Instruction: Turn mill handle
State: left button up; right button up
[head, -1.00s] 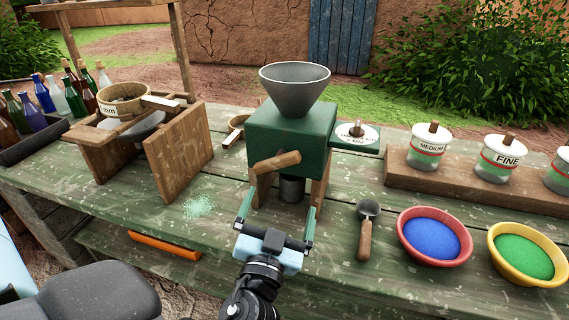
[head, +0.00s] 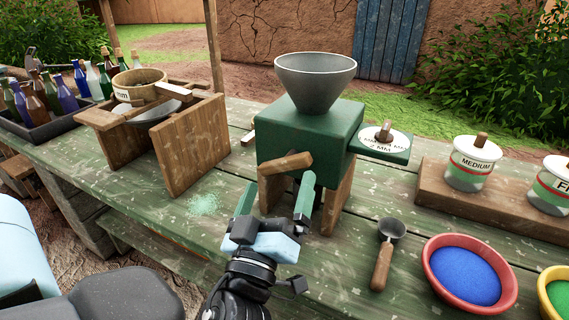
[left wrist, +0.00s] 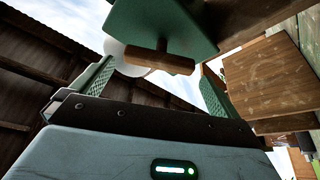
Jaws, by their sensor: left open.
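The mill is a green box (head: 308,133) on wooden legs with a grey metal hopper (head: 315,82) on top. Its wooden handle (head: 286,164) sticks out at the front face, tilted slightly. My left gripper (head: 277,195) is open and empty, just below and in front of the handle, with its fingers pointing up toward it. In the left wrist view the handle (left wrist: 160,61) shows above and between the two open fingers (left wrist: 152,80), apart from them. The mill's green body (left wrist: 165,25) is behind it. My right gripper is not in view.
A small scoop (head: 383,262) and a red bowl of blue powder (head: 468,276) lie to the right. Lidded jars (head: 472,163) stand on a wooden stand. A wooden sieve frame (head: 190,145) and bottles (head: 60,92) are at left. Green powder (head: 204,204) is spilled on the table.

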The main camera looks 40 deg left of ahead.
aim_at(283, 170)
pick_arm(q)
jog(key=p+x, duration=0.1)
jog(key=x, duration=0.4)
jog(key=shift+r+p, duration=0.1)
jog(key=shift+p, duration=0.3)
jog(key=shift+w+a+r, duration=0.1)
jog(key=shift+w+a, duration=0.05)
jog(key=shift+w, duration=0.15)
jog(key=c, duration=0.6)
jog(key=shift+m, duration=0.4)
